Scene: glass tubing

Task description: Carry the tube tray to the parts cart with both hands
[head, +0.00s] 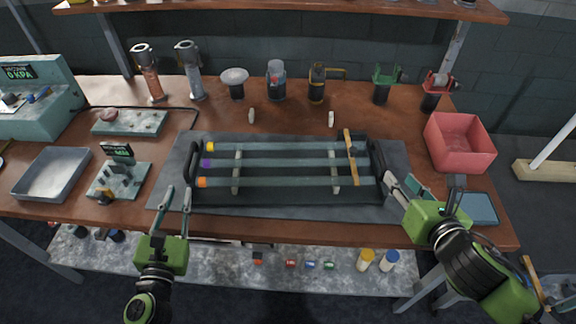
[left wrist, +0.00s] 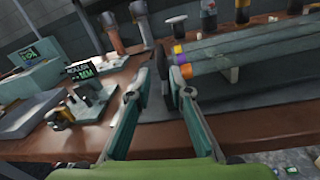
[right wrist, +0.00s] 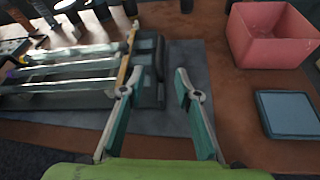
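The tube tray (head: 285,198) is black and lies on a grey mat on the brown bench. It holds three glass tubes with yellow, purple and orange ends, and has an upright black handle at each end. My left gripper (head: 178,196) is open and empty, in front of the left handle (head: 191,162); that handle shows between and beyond its fingertips in the left wrist view (left wrist: 163,64). My right gripper (head: 404,186) is open beside the right handle (head: 378,160). The right wrist view shows that handle (right wrist: 160,58) just beyond its fingers. I cannot make out the parts cart.
A pink bin (head: 460,155) and a blue flat tray (head: 478,208) are at the right. A metal tray (head: 50,175) and a small device (head: 118,178) stand at the left. Several tools line the back. A lower shelf (head: 230,270) holds small items.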

